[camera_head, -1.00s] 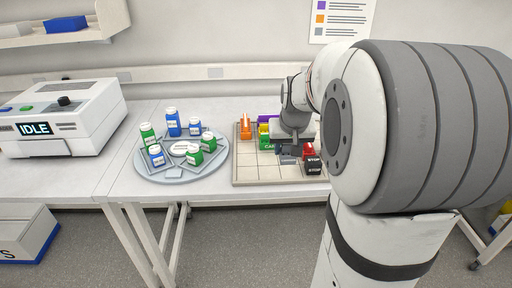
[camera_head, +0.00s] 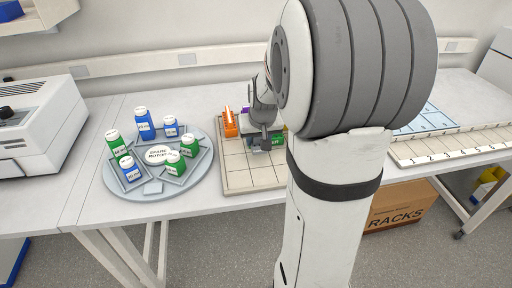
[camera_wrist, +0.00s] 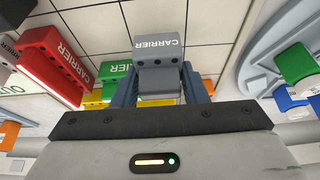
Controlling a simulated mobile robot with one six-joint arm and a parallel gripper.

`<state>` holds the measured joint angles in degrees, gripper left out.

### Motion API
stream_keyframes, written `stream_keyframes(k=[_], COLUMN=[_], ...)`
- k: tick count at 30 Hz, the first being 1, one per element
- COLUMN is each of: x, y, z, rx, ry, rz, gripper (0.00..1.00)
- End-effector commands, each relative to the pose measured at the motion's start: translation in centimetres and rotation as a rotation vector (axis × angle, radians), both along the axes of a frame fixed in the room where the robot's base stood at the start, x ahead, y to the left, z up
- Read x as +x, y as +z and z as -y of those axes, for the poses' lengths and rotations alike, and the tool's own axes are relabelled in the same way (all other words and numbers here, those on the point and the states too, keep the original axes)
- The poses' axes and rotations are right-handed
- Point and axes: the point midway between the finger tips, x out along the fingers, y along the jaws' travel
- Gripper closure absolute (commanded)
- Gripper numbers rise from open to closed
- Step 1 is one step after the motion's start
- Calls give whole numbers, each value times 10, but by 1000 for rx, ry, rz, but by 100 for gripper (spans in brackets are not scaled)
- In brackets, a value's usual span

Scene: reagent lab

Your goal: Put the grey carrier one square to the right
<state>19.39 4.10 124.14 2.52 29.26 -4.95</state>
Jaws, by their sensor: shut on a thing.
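The grey carrier (camera_wrist: 160,80) sits between the two fingers of my gripper (camera_wrist: 159,88) in the wrist view, its label facing the camera. The fingers are shut on its sides. In the head view my gripper (camera_head: 265,141) is over the tiled board (camera_head: 250,178), in front of the left part of the green carrier (camera_head: 279,140). The carrier in my grip is hard to make out there. I cannot tell the gap between it and the board.
An orange carrier (camera_head: 230,123) and a purple one (camera_head: 245,111) stand at the board's back left. The wrist view shows red (camera_wrist: 58,62) and yellow (camera_wrist: 94,99) carriers. A round tray (camera_head: 112,184) with several bottles is left of the board. The board's front squares look clear.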

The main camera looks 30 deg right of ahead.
Motion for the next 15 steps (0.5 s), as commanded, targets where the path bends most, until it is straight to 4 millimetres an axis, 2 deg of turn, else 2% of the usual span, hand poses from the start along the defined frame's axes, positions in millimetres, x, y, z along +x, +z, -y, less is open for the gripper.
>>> stream_keyframes(k=[3, 6, 15], x=[-1, 0, 0], y=[-19, -30, -33], z=[0, 0, -1], rx=[1, 0, -1], ry=[0, 1, 2], rz=[-5, -2, 0], gripper=[83, 83, 83])
